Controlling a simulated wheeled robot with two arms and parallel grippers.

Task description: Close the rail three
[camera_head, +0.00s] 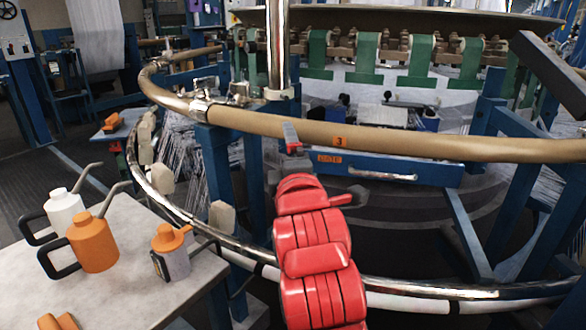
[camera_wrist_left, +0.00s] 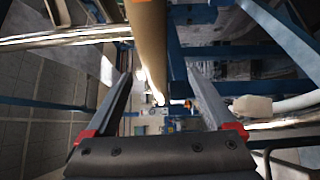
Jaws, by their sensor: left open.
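Rail three is the tan tube (camera_head: 430,147) with an orange "3" tag (camera_head: 339,141), curving across the head view. My left arm, red, rises from the bottom centre. Its gripper (camera_head: 291,137) is at the rail, just left of the tag; only part of its fingers shows there. In the left wrist view the gripper (camera_wrist_left: 158,72) is open, with a tan tube (camera_wrist_left: 147,40) running between its two grey fingers. I see no clear contact. My right gripper is in neither view.
A metal clamp joint (camera_head: 205,97) and an upright chrome post (camera_head: 277,45) stand left along the rail. A chrome lower ring (camera_head: 440,290) curves beneath. Blue frame posts (camera_head: 217,165) stand close by. A grey table (camera_head: 125,285) with oil cans (camera_head: 92,243) is at the lower left.

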